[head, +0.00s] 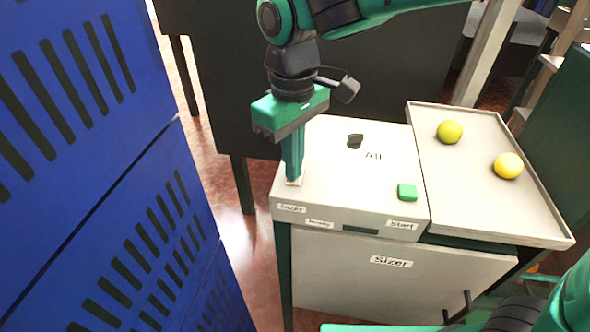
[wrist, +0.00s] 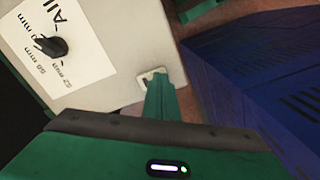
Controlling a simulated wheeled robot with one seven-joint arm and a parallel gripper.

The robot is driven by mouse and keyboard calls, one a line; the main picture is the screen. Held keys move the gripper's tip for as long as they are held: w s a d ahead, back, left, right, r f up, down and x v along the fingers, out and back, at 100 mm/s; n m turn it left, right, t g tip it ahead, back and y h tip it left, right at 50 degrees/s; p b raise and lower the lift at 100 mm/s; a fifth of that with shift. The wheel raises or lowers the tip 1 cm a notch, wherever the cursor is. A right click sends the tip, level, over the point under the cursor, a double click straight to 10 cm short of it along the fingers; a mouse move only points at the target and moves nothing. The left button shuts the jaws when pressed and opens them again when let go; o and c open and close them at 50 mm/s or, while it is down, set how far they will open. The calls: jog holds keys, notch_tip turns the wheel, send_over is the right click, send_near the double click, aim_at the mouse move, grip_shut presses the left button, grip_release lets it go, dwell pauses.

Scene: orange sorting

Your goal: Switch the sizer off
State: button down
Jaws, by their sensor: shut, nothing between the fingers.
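The sizer (head: 345,215) is a pale cabinet labelled "Sizer" with a flat control top. My gripper (head: 294,176) points down at the top's front left corner, its fingers shut and empty. The fingertips are at a small pale switch plate (head: 296,181) above a "Sizer" label; they hide most of it, and I cannot tell the switch's position. In the wrist view the plate (wrist: 150,76) shows beside the fingertips (wrist: 158,82). A black dial (head: 355,141) points near "All", and a green button (head: 407,192) sits above "Start".
A shallow tray (head: 541,213) to the right holds two yellowish round fruits (head: 450,131), (head: 508,165). Blue slatted crates (head: 85,150) stand close on the left. A dark panel (head: 215,90) stands behind the sizer.

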notch_tip(320, 180, up, 7)
jog(key=shift+f, duration=0.2)
dwell(0.6)
dwell(0.4)
